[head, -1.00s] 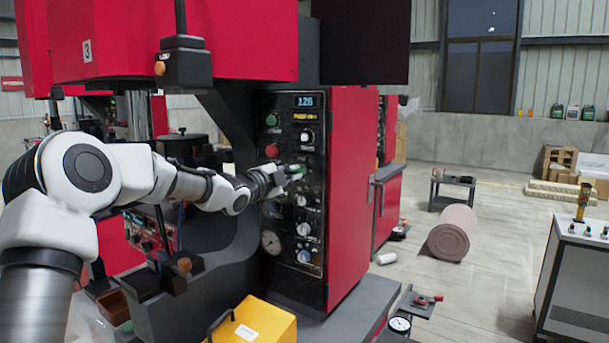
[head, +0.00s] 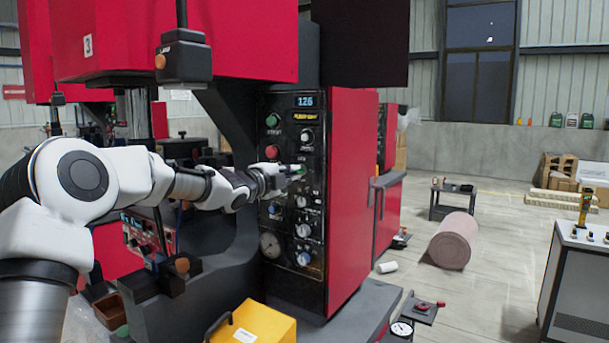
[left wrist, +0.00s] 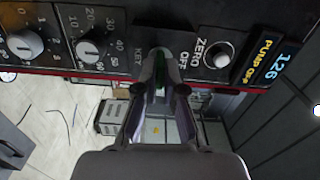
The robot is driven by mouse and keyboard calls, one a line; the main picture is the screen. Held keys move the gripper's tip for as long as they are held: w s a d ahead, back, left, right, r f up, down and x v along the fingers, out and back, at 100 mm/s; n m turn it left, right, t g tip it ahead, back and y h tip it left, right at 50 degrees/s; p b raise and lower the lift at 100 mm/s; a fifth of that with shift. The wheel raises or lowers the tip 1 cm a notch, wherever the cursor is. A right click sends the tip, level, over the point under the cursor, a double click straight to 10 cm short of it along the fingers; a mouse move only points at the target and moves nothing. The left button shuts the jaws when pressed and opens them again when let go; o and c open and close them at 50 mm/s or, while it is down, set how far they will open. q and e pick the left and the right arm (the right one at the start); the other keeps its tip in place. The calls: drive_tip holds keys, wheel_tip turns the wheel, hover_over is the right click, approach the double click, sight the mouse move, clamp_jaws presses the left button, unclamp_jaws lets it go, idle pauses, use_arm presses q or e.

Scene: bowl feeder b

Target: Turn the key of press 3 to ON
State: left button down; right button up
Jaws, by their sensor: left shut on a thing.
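Press 3 stands at the left, marked by a "3" plate (head: 88,45). Its dark control panel (head: 318,165) faces me, and my left arm reaches across to it. My left gripper (head: 287,171) is at the panel, right of the red button. In the left wrist view, its fingers (left wrist: 159,92) are shut on the key (left wrist: 160,88), a small green piece beside the "KEY" label. The fingers hide most of the key, and I cannot read its turn position. The display (left wrist: 278,62) reads 126, with "PUMP OFF" under it. My right gripper is not in view.
A white knob (head: 307,136) sits above the gripper, and several dials sit below it. The green button (head: 273,120) and red button (head: 272,152) are close by. A yellow box (head: 262,322) stands low in front.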

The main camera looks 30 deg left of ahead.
use_arm(q)
drive_tip(key=shift+m+b, duration=0.55)
drive_tip(key=shift+m, duration=0.35)
drive_tip(key=c, duration=1.2)
unclamp_jaws()
drive_tip(key=s+b, duration=0.5)
drive_tip(key=s, duration=0.2)
drive_tip(key=shift+a, duration=0.25)
